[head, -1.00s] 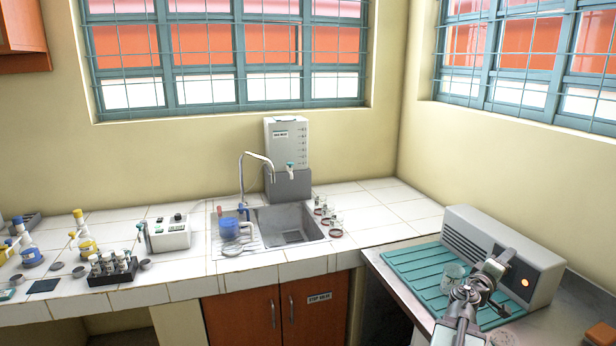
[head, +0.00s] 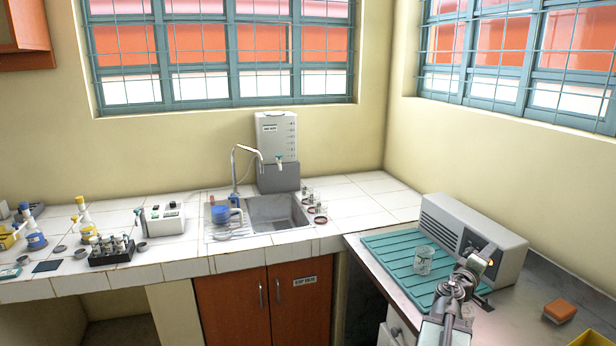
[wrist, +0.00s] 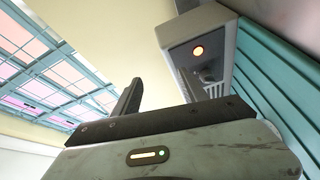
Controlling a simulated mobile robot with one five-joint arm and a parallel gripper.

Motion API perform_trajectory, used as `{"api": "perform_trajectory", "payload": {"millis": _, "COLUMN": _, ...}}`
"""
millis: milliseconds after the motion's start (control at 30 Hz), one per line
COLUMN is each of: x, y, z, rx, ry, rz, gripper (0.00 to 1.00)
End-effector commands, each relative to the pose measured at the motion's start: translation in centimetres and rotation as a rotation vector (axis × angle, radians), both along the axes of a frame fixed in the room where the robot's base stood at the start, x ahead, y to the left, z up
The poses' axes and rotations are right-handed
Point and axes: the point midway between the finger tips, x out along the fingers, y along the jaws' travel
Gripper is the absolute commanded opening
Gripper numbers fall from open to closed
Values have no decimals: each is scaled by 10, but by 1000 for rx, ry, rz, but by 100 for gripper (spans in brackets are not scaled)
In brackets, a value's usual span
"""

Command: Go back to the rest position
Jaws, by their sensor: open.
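My gripper (head: 482,258) is at the lower right of the head view, raised in front of the grey box with vents. In the wrist view my gripper (wrist: 160,95) has its two dark fingers apart with nothing between them. A clear glass beaker (head: 424,260) stands upright on the teal ribbed mat (head: 395,248), left of my gripper and apart from it.
An orange sponge-like block (head: 560,310) and part of a yellow container (head: 597,339) lie on the metal bench at right. The sink (head: 278,212), blue mug (head: 222,214), dispenser (head: 277,138) and vial rack (head: 111,254) are on the tiled counter. The bench right of my arm has free room.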

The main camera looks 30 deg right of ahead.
Motion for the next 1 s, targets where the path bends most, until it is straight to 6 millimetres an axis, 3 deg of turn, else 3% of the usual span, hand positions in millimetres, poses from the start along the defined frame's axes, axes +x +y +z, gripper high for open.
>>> {"api": "perform_trajectory", "payload": {"millis": 267, "x": 82, "y": 44, "z": -14, "rx": 0, "ry": 0, "rz": 123, "gripper": 51}}
{"api": "perform_trajectory", "payload": {"millis": 467, "x": 169, "y": 106, "z": -32, "rx": 24, "ry": -29, "rz": 265, "gripper": 51}}
{"api": "perform_trajectory", "payload": {"millis": 600, "x": 250, "y": 189, "z": -62, "rx": 111, "ry": -109, "rz": 381, "gripper": 51}}
{"api": "perform_trajectory", "payload": {"millis": 733, "x": 307, "y": 280, "z": -103, "rx": 269, "ry": -195, "rz": 439, "gripper": 51}}
{"api": "perform_trajectory", "payload": {"millis": 867, "x": 340, "y": 376, "z": -157, "rx": 484, "ry": -239, "rz": 446, "gripper": 51}}
{"api": "perform_trajectory", "payload": {"millis": 1000, "x": 346, "y": 478, "z": -222, "rx": 755, "ry": -214, "rz": 406, "gripper": 51}}
